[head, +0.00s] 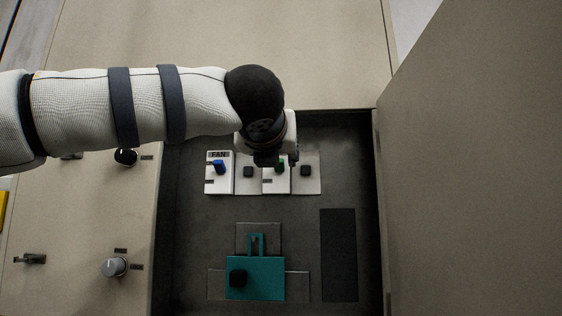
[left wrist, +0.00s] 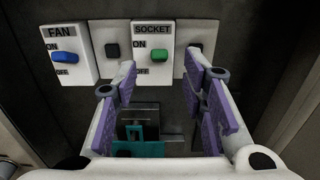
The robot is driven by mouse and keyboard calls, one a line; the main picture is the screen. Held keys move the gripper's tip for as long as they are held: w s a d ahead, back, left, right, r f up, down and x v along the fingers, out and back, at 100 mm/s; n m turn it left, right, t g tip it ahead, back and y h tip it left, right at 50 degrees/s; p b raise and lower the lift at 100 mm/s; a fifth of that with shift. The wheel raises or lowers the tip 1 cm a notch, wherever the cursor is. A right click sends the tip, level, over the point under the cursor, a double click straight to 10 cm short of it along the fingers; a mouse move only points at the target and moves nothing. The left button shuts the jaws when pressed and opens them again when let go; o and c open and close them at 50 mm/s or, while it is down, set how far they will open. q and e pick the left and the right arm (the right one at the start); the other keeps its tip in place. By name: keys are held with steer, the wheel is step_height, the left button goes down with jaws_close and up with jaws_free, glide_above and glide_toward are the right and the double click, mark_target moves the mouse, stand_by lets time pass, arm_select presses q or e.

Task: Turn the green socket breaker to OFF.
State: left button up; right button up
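The green socket breaker (left wrist: 159,55) is a small toggle on a white plate marked SOCKET (left wrist: 153,38). In the left wrist view it sits between the ON and OFF labels, a little nearer ON; its exact setting is hard to tell. In the head view the green toggle (head: 280,167) shows just below my gripper, which hides the upper part of its plate. My left gripper (head: 276,160) is open and empty over the breaker row. In the left wrist view its purple-padded fingers (left wrist: 162,82) are spread apart, below and to either side of the toggle. My right gripper is not in view.
A blue FAN breaker (head: 219,167) is left of the green one, with black switches (head: 248,172) and (head: 306,171) on neighbouring plates. A teal block (head: 254,283) with a black knob lies lower in the recess. An open door panel (head: 470,170) stands at right.

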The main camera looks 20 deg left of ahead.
arm_select(q)
steer(key=x, duration=0.5)
steer(key=shift+c, duration=0.5)
jaws_close()
